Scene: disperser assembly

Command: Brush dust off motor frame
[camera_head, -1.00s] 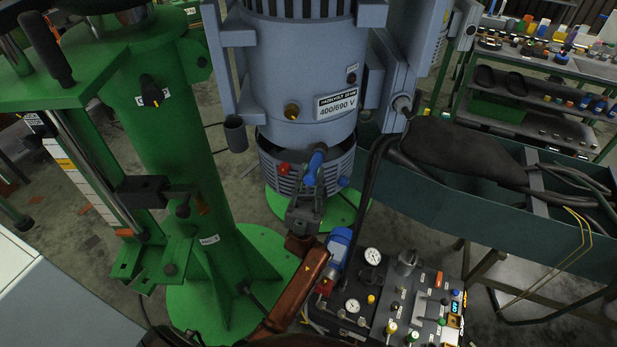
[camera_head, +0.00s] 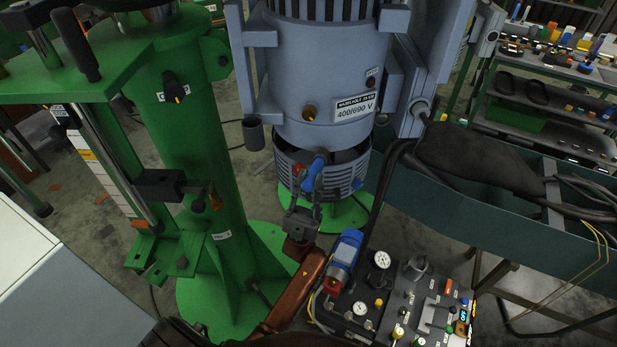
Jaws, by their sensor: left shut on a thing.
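The motor frame (camera_head: 320,75) is a large grey-blue upright cylinder with a 400/690 V label, at the top centre of the head view. A slotted lower ring (camera_head: 340,178) sits under it, with a dark gap between them. My left gripper (camera_head: 305,205) is at the front of this ring, at the end of my copper-coloured arm. It is shut on a blue-handled tool (camera_head: 314,172), which stands up from the fingers in front of the ring and gap. I cannot make out any bristles or dust. My right gripper is not in view.
A green column stand (camera_head: 190,130) is on the left. A control panel with gauges (camera_head: 400,305) and a blue-and-red device (camera_head: 343,260) are at the lower centre. A teal trough with cables (camera_head: 430,205) is on the right. Shelves of small parts (camera_head: 560,75) stand behind.

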